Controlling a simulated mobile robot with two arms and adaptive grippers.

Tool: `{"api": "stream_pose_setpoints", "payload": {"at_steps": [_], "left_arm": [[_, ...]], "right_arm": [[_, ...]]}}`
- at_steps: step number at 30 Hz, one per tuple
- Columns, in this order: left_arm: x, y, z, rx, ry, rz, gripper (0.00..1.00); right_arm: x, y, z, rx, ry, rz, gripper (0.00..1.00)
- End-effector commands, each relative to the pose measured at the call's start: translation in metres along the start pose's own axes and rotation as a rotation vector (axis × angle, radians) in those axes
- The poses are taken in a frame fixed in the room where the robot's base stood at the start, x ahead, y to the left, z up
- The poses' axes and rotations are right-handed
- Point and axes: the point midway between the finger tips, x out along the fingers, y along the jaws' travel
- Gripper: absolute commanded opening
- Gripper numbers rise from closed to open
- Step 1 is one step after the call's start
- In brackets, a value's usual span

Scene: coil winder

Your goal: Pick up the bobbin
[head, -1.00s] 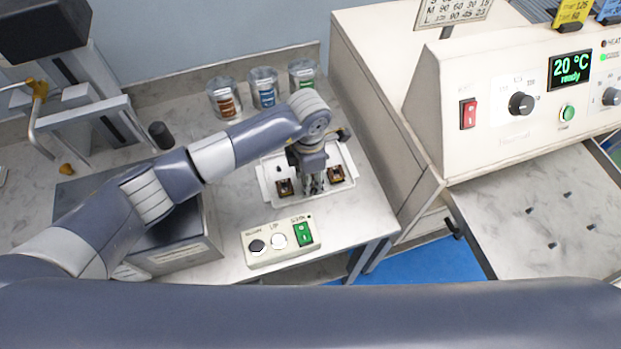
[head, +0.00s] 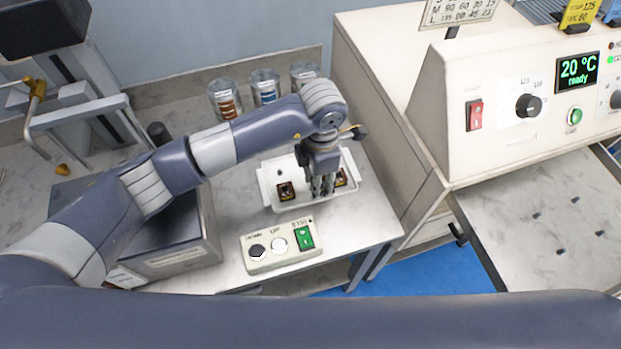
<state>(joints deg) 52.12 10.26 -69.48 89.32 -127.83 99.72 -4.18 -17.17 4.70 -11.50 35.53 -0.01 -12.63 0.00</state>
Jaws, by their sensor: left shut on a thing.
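A white tray (head: 266,186) on the bench holds small dark-brown, square bobbins. One bobbin (head: 286,190) lies at the tray's left side, apart from the fingers. Another bobbin (head: 341,177) shows at the right, partly covered by my left gripper (head: 324,188). That gripper points down into the tray with its fingers close together, shut on a bobbin. The fingers hide much of the grip, and I cannot tell whether the bobbin is clear of the tray. My right gripper is out of view.
A control box (head: 281,245) with a green switch stands in front of the tray. Several jars (head: 225,98) stand behind it. A large cream machine (head: 520,110) with a "20 °C ready" display rises at the right. A grey box (head: 175,255) sits under my left arm.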

Motion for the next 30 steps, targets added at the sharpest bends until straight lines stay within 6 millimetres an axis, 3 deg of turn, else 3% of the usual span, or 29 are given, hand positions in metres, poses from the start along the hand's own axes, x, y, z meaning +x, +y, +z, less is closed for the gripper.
{"api": "stream_pose_setpoints", "payload": {"at_steps": [9, 15, 21, 30], "left_arm": [[-0.006, -0.074, 0.044, 0.005, -0.004, 0.004, 0.1], [-0.011, -0.103, 0.06, 0.002, -0.003, 0.003, 0.1], [-0.013, -0.114, 0.066, 0.0, -0.001, 0.003, 0.1], [-0.013, -0.115, 0.067, -0.001, -0.001, 0.002, 0.1]], "right_arm": [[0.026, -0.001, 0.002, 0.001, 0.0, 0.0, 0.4], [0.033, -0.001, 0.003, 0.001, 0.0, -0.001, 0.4], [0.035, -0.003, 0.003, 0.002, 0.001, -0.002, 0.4], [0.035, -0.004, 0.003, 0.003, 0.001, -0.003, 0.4]]}}
